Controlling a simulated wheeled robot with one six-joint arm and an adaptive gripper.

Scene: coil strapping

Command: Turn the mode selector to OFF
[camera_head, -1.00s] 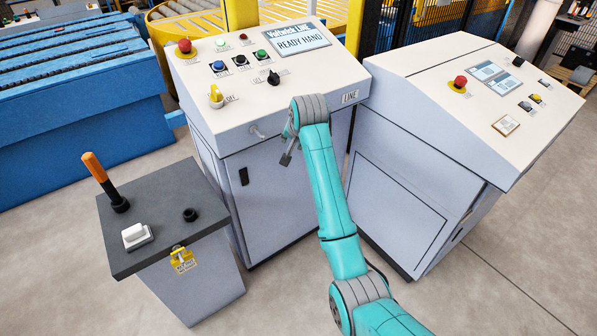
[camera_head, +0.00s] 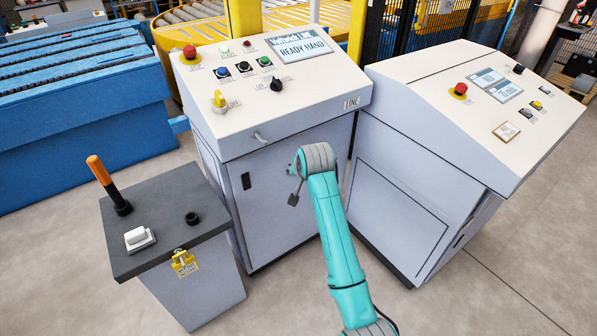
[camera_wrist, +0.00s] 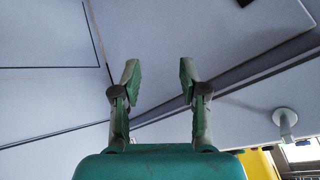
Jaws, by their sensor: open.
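The line console (camera_head: 215,125) has a sloped cream top with a screen reading READY HAND. A black selector knob (camera_head: 276,85) sits below the screen, with small lettering around it that includes OFF on its left. A yellow knob (camera_head: 219,99), also marked OFF, is at the panel's lower left. I cannot read the black knob's exact pointing. My gripper (camera_head: 293,198) hangs below the panel, in front of the console's cabinet, clear of both knobs. In the wrist view my gripper (camera_wrist: 158,82) has its two fingers apart with nothing between them. Neither knob is identifiable there.
A red mushroom button (camera_head: 190,53) and several push buttons share the panel. A small handle (camera_head: 261,138) projects from its front edge. A second console (camera_head: 430,90) stands right. A dark-topped pedestal (camera_head: 160,215) with an orange-handled lever (camera_head: 100,170) stands left. Floor between is clear.

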